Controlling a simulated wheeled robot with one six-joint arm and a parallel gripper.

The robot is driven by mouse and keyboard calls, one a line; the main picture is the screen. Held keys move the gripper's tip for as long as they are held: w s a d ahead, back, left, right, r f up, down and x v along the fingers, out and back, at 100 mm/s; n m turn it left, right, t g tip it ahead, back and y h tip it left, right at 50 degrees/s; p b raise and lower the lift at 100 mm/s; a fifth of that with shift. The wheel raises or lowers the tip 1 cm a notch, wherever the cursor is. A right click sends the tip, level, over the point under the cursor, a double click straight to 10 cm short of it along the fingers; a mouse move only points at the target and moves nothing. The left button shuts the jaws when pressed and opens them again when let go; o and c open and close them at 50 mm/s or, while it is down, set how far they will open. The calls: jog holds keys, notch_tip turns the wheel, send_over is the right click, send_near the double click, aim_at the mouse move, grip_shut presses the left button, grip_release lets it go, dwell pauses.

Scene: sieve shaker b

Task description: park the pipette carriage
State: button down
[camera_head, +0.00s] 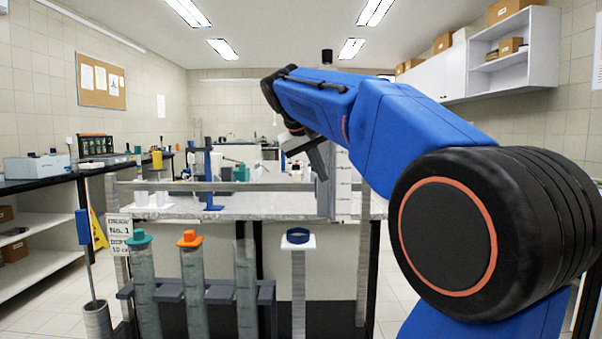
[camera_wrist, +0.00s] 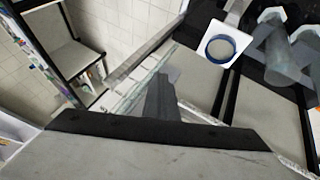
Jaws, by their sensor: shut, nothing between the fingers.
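A grey horizontal rail (camera_head: 265,187) runs across the front of the bench. A grey upright block (camera_head: 325,203) stands at its right part, beside a pale panel with markings (camera_head: 343,190). It may be the pipette carriage, but I cannot tell for sure. My gripper (camera_head: 321,174) points down in front of this block, and I cannot tell whether they touch. In the wrist view my gripper (camera_wrist: 160,97) is shut and empty, its dark fingers together above a pale, glassy strip (camera_wrist: 135,98).
A blue ring (camera_head: 298,236) lies on a white plate on a post; it also shows in the wrist view (camera_wrist: 220,48). Tall tubes, one teal-capped (camera_head: 139,238) and one orange-capped (camera_head: 189,239), stand in a dark rack at front left.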

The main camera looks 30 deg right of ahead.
jog(key=s+d, duration=0.4)
jog(key=d, duration=0.2)
jog(key=shift+s+d, duration=0.15)
dwell(0.3)
